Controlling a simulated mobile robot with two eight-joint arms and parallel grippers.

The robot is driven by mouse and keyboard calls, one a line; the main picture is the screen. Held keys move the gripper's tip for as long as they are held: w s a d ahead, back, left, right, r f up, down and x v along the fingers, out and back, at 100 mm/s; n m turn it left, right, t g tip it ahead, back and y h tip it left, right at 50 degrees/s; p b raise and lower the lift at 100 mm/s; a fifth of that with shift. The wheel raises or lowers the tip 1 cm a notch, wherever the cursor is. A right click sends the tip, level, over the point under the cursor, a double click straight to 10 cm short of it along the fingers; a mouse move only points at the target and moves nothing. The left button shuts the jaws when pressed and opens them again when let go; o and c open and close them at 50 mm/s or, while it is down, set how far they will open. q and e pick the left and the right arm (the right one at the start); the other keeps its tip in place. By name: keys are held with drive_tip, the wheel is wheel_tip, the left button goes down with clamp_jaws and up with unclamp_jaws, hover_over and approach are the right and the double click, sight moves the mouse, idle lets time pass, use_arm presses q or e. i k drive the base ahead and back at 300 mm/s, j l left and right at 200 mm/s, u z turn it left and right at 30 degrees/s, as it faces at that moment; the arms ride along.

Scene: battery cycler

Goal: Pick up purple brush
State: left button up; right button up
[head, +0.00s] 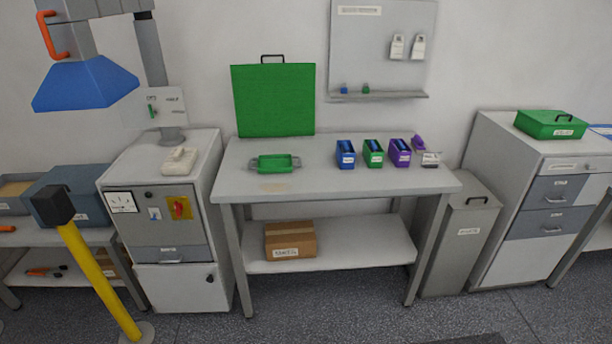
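A small purple object (418,141), which looks like the purple brush, is at the right end of the grey table (350,186), behind and to the right of the purple box (398,154). It is too small to make out its bristles or handle clearly. A small grey-and-white labelled item (430,159) is just in front of it. Neither of my grippers is in the picture.
A blue box (345,156) and a green box (373,155) stand left of the purple one. A green tray (273,165) lies on the left half. The table's front strip is mostly clear. A yellow post (98,280) stands at front left; grey floor (290,325) is open ahead.

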sight(417, 143)
drive_tip(key=i+l+u, duration=0.1)
drive_tip(key=i+l, duration=0.3)
drive_tip(key=i+l+u, duration=0.15)
drive_tip(key=i+l, duration=0.2)
drive_tip(key=l, duration=0.2)
drive_tip(key=i+l+u, duration=0.1)
drive_tip(key=i+l, duration=0.25)
drive_tip(key=l, duration=0.15)
